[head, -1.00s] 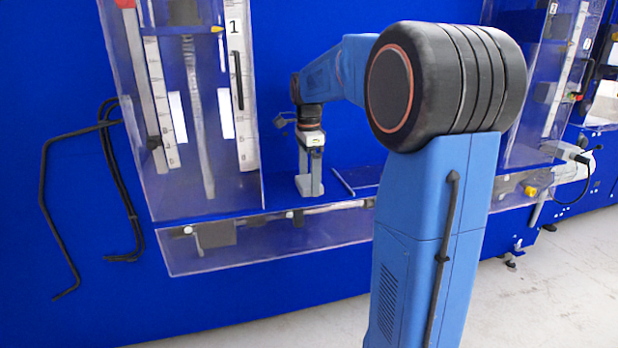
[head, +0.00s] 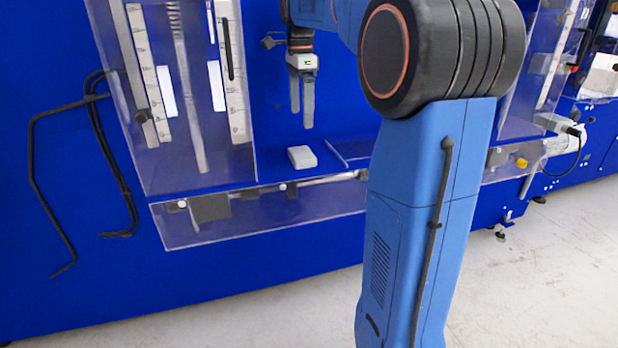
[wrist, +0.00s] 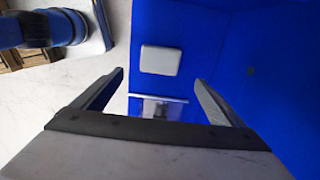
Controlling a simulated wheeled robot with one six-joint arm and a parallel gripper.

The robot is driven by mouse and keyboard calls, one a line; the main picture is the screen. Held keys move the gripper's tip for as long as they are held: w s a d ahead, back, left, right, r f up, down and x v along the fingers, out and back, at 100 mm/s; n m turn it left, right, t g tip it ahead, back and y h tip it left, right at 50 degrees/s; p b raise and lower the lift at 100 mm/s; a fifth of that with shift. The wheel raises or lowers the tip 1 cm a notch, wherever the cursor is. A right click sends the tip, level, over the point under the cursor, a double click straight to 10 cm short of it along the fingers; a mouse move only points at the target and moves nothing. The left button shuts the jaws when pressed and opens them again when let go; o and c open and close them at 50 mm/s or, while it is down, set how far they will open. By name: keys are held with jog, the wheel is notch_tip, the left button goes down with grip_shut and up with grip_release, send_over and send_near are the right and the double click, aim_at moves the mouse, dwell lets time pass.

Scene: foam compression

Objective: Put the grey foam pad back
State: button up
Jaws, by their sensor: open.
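The grey foam pad (head: 302,157) lies flat on the blue ledge (head: 272,171) of the machine, between the clear tube housing and a flat clear panel. My gripper (head: 302,118) hangs above the pad, pointing down, with its fingers apart and nothing between them. A clear gap separates the fingertips from the pad. In the wrist view the pad (wrist: 160,60) shows whole, beyond the fingertips of my open gripper (wrist: 158,80) and near the middle.
The clear housing with scales (head: 190,100) stands left of the pad. A flat clear panel (head: 349,152) is on the ledge to its right. A clear-fronted trough (head: 260,212) runs below the ledge edge. Black bent rods (head: 50,190) hang at the far left.

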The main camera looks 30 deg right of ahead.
jog(key=s+a+f+n+t, duration=0.1)
jog(key=s+a+f+n, duration=0.4)
jog(key=s, duration=0.5)
jog(key=s+a+f+n+t, duration=0.2)
jog(key=s+a+f+n, duration=0.3)
jog(key=s+f+n, duration=0.3)
jog(key=s+a+f+n+t, duration=0.1)
jog(key=s+a+f+n, duration=0.4)
jog(key=s, duration=0.7)
notch_tip(320, 180, down, 2)
jog(key=n, duration=0.3)
jog(key=shift+s+a+f+t, duration=0.15)
jog(key=shift+a+t, duration=0.15)
jog(key=shift+t, duration=0.1)
